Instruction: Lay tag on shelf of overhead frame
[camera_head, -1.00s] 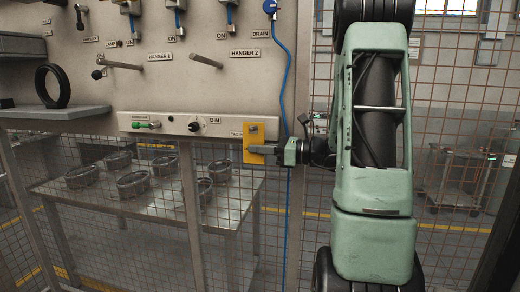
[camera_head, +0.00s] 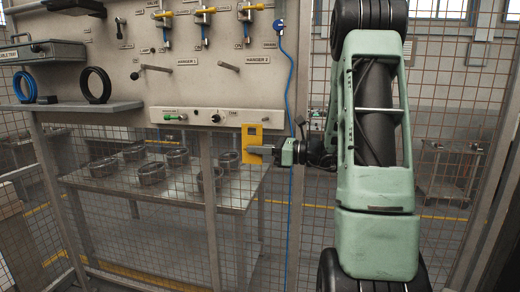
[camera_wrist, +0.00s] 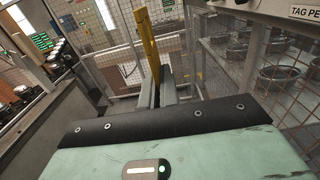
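The tag is a flat yellow plate with a cut-out (camera_head: 251,136). My gripper (camera_head: 262,150) is shut on its lower part and holds it upright, in front of the grey panel's lower right corner. In the wrist view the tag (camera_wrist: 148,42) appears edge-on as a narrow yellow strip rising from between the two grey fingers (camera_wrist: 155,88). The fingers hide its lower end.
Behind mesh stands a table (camera_head: 235,190) with several round parts. A blue hose (camera_head: 290,110) hangs close to my gripper. A cart (camera_head: 445,175) stands right.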

